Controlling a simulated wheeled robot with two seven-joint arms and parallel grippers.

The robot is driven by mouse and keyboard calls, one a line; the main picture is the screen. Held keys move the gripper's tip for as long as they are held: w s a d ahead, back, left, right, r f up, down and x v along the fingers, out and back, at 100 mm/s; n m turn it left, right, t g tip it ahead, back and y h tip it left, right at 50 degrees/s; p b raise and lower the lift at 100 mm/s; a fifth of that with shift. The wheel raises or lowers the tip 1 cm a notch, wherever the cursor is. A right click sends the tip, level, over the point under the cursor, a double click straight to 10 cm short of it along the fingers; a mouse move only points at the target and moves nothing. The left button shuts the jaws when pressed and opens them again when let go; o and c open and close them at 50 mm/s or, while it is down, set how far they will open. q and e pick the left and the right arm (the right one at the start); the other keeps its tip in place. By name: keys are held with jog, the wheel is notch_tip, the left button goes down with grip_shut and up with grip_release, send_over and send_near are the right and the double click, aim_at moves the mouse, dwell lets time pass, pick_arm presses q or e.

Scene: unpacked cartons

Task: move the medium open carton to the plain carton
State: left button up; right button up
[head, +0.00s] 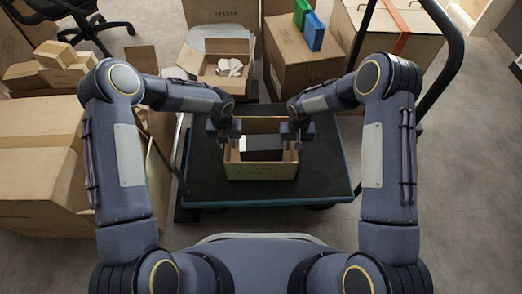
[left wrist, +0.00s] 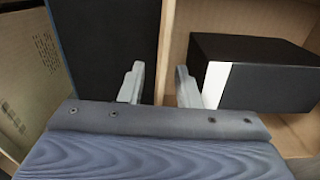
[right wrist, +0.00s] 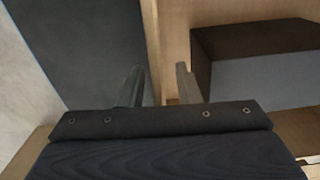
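An open carton (head: 261,172) stands upright on the dark cart deck (head: 215,190), with a black box (head: 262,148) with a white end inside it. My left gripper (head: 232,143) is at its left wall. In the left wrist view, the fingers (left wrist: 158,85) straddle that wall (left wrist: 172,40), spread with gaps beside it. My right gripper (head: 291,142) is at the right wall. In the right wrist view, its fingers (right wrist: 160,85) are also spread on both sides of the wall (right wrist: 155,45). I cannot tell which carton is the plain one.
Another open carton (head: 218,75) with crumpled paper stands behind the deck. A carton (head: 295,62) holding up a green book (head: 301,12) and a blue book (head: 313,30) is at back right, by a red-strapped carton (head: 398,48). Large cartons (head: 40,150) crowd the left. Right floor is clear.

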pick_arm(q)
jog(key=shift+f, duration=0.45)
pick_arm(e)
jog(key=shift+f, duration=0.45)
pick_arm(q)
grip_shut()
pick_arm(e)
grip_shut()
